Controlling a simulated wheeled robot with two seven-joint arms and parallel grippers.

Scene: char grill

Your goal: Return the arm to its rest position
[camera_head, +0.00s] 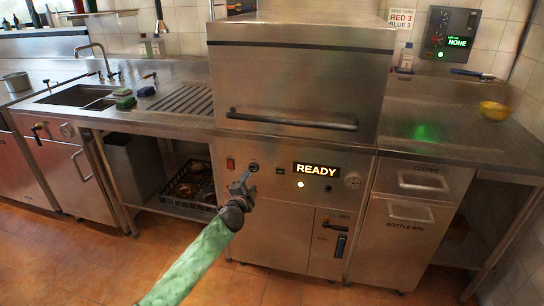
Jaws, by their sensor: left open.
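My left arm comes in from the bottom in a green sleeve. Its dark gripper (243,183) is open and empty, in front of the machine's control panel, close to the knobs there; whether it touches the panel I cannot tell. The steel machine (270,195) has its hood (300,75) down and a lit panel reading READY (316,170). My right gripper is not in view.
At left are a sink (85,97), a faucet (97,58) and green and dark sponges (124,100). A low rack (187,187) stands under the counter. At right are drawers marked CLOTHS and BOTTLE BIN (408,228) and a yellow bowl (494,110). The tiled floor in front is clear.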

